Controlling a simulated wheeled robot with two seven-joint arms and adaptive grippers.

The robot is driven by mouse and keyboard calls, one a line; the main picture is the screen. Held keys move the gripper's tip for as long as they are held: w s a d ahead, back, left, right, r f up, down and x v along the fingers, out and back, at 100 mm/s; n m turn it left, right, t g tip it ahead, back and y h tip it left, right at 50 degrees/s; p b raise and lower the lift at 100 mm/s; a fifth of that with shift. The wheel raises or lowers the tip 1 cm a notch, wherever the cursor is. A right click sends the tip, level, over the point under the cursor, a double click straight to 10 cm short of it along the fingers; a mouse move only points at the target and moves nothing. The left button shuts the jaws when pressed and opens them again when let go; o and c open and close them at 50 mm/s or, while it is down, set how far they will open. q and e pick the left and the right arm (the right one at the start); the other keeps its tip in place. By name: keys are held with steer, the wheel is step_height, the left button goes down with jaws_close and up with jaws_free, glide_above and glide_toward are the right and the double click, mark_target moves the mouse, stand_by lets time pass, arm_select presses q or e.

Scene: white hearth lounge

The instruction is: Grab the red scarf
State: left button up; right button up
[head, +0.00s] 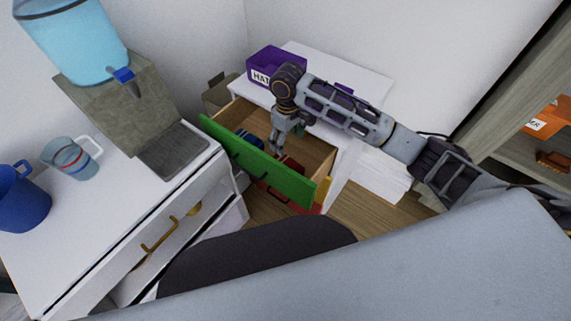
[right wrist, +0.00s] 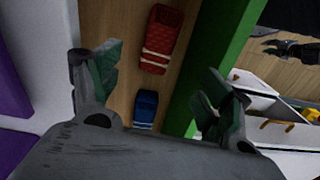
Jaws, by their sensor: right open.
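The red scarf (right wrist: 161,40) is a folded red bundle with white stripes, lying on the wooden drawer floor in the right wrist view. In the head view part of it (head: 291,165) shows inside the open drawer with the green front (head: 258,165). My right gripper (head: 277,146) is over the drawer, pointing down. In the right wrist view its fingers (right wrist: 162,78) are spread, with nothing between them, and the scarf shows beyond them. A blue folded scarf with white stripes (right wrist: 146,108) lies beside the red one.
A purple box labelled HAT (head: 272,66) stands on the white cabinet top behind the drawer. At left, a white counter holds a water dispenser (head: 75,45), a clear mug (head: 75,160) and a blue mug (head: 22,198). An orange box (head: 548,118) sits on shelves at right.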

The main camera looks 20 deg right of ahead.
glide_above(288, 163)
steer(key=f, duration=0.5)
steer(key=f+b, duration=0.1)
steer(key=f, duration=0.1)
steer(key=shift+w+a+f, duration=0.1)
steer(key=shift+w+f, duration=0.1)
steer(key=shift+w, duration=0.05)
steer(key=shift+f, duration=0.65)
steer(key=shift+s+f, duration=0.15)
steer(key=shift+f, duration=0.8)
steer(key=shift+s+f, duration=0.1)
steer(key=shift+f, duration=1.5)
steer(key=c, duration=1.1)
arm_select(q)
steer(key=shift+w+d+f, duration=0.2)
steer(key=shift+w+d, duration=0.15)
steer(key=shift+w, duration=0.1)
steer(key=shift+w+d+f, duration=0.15)
steer(key=shift+w+d, duration=0.15)
steer(key=shift+w, duration=0.15)
arm_select(e)
steer(key=shift+c, duration=0.2)
